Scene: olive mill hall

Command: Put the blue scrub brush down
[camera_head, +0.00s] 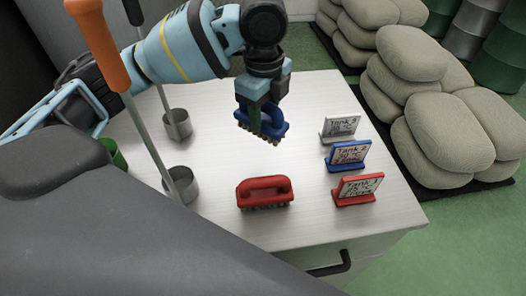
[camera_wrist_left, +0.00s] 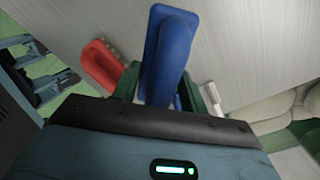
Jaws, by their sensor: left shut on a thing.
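My left gripper (camera_head: 263,103) is shut on the blue scrub brush (camera_head: 273,128), which has its bristles facing down. The brush appears held above the light table (camera_head: 310,95), though the exact gap is hard to judge. In the left wrist view the blue scrub brush (camera_wrist_left: 168,60) sits between the green fingers (camera_wrist_left: 160,88). A red scrub brush (camera_head: 265,190) stands on the table nearer to me, and it also shows in the left wrist view (camera_wrist_left: 100,65). My right gripper does not show.
Three signs stand at the table's right side: white (camera_head: 341,127), blue (camera_head: 348,156) and red (camera_head: 357,189). Metal cups (camera_head: 177,124) (camera_head: 182,186) holding long-handled tools stand at the left. Stacked sacks (camera_head: 440,130) lie beyond the right edge. Bare tabletop lies between the brushes and signs.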

